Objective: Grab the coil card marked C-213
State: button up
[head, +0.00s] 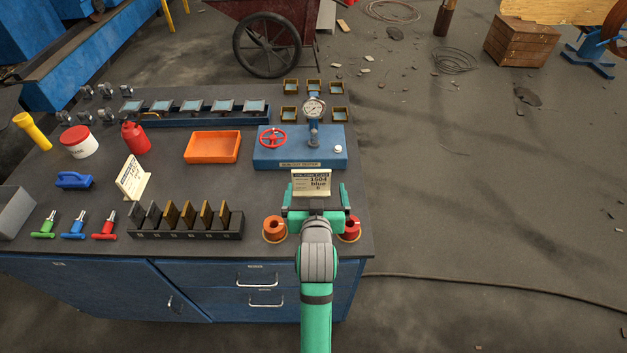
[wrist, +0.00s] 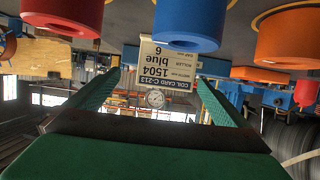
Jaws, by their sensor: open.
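The coil card C-213 (head: 311,182) is a cream card reading 1504, blue and 6. It stands on the bench just beyond my gripper. In the wrist view the card (wrist: 172,66) shows upside down, its heading "COIL CARD C-213" legible. My gripper (head: 317,196) is open, its green fingers spread to either side of the card's lower part in the head view. In the wrist view the fingertips (wrist: 158,80) also flank the card, with a gap on each side. I cannot tell whether the card is within their reach. The card's foot is hidden behind my gripper in the head view.
An orange spool (head: 274,229) and a red spool (head: 349,230) flank my wrist; a blue spool (wrist: 190,22) shows in the wrist view. The blue gauge fixture (head: 300,155) stands behind the card. Another cream card (head: 133,178) and a slotted rack (head: 186,226) lie left.

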aim_at(310, 177)
jog(key=shift+w+a+f, duration=0.1)
jog(key=shift+w+f, duration=0.1)
jog(key=shift+w, duration=0.25)
jog(key=shift+w+a+f, duration=0.1)
jog(key=shift+w+a, duration=0.3)
jog(key=shift+a, duration=0.2)
jog(key=shift+w+a, duration=0.15)
jog(key=shift+w, duration=0.15)
jog(key=x, duration=0.3)
jog(key=r+x, duration=0.1)
jog(key=x, duration=0.1)
jog(key=shift+w+d, duration=0.15)
jog(key=shift+d, duration=0.2)
jog(key=c, duration=0.7)
jog(key=shift+s+a, duration=0.25)
jog(key=shift+c, duration=1.1)
